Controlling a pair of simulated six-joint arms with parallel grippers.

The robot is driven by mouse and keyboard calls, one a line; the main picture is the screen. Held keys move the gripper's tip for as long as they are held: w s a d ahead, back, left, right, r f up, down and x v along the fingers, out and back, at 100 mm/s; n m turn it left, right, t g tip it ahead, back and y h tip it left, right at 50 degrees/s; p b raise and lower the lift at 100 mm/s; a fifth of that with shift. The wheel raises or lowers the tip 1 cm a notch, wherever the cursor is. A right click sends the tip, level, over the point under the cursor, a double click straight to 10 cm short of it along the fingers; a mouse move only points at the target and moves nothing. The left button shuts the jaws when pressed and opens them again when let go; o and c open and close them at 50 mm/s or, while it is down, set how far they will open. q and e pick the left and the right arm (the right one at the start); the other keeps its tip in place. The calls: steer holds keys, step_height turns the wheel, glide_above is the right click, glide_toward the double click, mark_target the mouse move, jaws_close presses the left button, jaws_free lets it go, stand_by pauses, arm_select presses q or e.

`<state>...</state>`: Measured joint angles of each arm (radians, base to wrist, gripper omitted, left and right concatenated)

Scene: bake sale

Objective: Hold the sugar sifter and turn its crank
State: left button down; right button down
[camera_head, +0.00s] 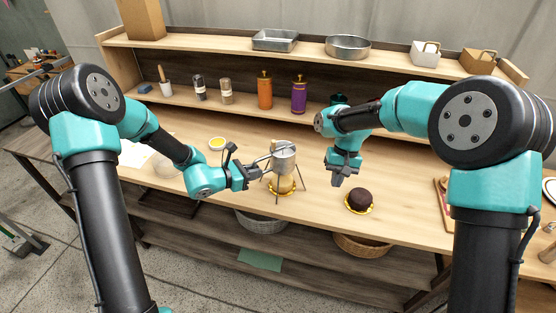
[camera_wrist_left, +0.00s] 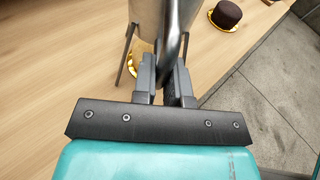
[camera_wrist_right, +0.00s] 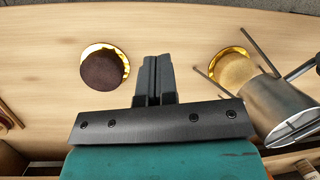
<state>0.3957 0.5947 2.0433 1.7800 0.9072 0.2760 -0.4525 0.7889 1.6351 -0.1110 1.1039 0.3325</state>
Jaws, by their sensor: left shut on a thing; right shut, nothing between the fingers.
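The sugar sifter (camera_head: 284,158) is a metal cup on a thin-legged stand, standing over a pale cake (camera_head: 283,184) on a gold board. My left gripper (camera_head: 256,176) is shut on the sifter's curved handle (camera_wrist_left: 174,45), left of the cup. The sifter body also shows in the right wrist view (camera_wrist_right: 280,105), tilted by the camera angle. My right gripper (camera_head: 340,181) is shut and empty, to the right of the sifter and apart from it; its closed fingers show in the right wrist view (camera_wrist_right: 155,80). I cannot make out the crank clearly.
A dark chocolate cake (camera_head: 359,200) on a gold board stands right of the sifter. Orange (camera_head: 265,92) and purple (camera_head: 299,95) bottles and shakers stand on the shelf behind. The tabletop between the two cakes is clear.

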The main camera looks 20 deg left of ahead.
steer(key=w+a+r+n+t+h, duration=0.1)
steer(key=w+a+r+n+t, duration=0.1)
steer(key=a+r, duration=1.4)
steer(key=shift+w+a+n+t, duration=0.15)
steer(key=shift+a+n+t, duration=0.55)
steer(key=shift+a, duration=0.4)
steer(key=w+d+f, duration=0.4)
steer(key=w+f, duration=0.1)
steer(key=shift+w+a, duration=2)
steer(key=shift+a, duration=0.5)
steer(key=s+a, duration=0.4)
steer(key=shift+s, duration=0.4)
